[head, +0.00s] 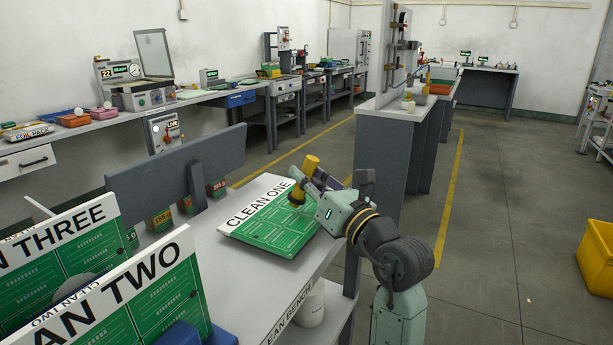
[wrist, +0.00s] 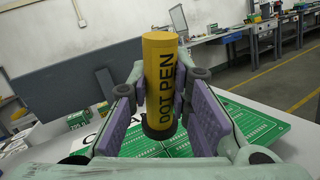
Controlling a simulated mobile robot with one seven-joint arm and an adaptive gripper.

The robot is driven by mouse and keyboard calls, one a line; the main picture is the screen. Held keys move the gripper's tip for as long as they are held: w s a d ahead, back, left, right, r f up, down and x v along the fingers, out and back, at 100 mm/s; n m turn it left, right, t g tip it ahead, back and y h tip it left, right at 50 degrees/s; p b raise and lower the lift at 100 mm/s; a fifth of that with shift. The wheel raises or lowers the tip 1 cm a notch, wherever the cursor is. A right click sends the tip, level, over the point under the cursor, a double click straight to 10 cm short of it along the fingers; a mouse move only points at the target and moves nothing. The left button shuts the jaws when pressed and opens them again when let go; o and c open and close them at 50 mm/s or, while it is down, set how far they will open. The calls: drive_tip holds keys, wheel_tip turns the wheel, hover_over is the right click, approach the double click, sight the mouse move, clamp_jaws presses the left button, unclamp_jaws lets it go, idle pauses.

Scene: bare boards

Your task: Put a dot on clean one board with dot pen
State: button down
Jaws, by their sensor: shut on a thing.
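The dot pen (wrist: 160,80) is a yellow cylinder with black lettering and a dark lower end. My gripper (wrist: 158,110) is shut on it, with the purple pads on either side, and the pen stands roughly upright in the wrist view. In the head view my gripper (head: 312,186) holds the pen (head: 310,164) over the far right part of the clean one board (head: 268,228). This board is green with a white label strip and lies on the bench. In the wrist view the board (wrist: 245,122) is below the pen. I cannot tell whether the tip touches it.
The clean two board (head: 150,300) and clean three board (head: 70,250) stand tilted at the front left. A grey upright panel (head: 180,165) runs along the bench's back edge. The grey bench top (head: 215,265) is bare around the clean one board.

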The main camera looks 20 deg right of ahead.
drive_tip(key=shift+f, duration=0.65)
idle(1.4)
wheel_tip(320, 180, up, 7)
drive_tip(key=p, duration=0.6)
drive_tip(key=shift+r, duration=0.1)
idle(0.7)
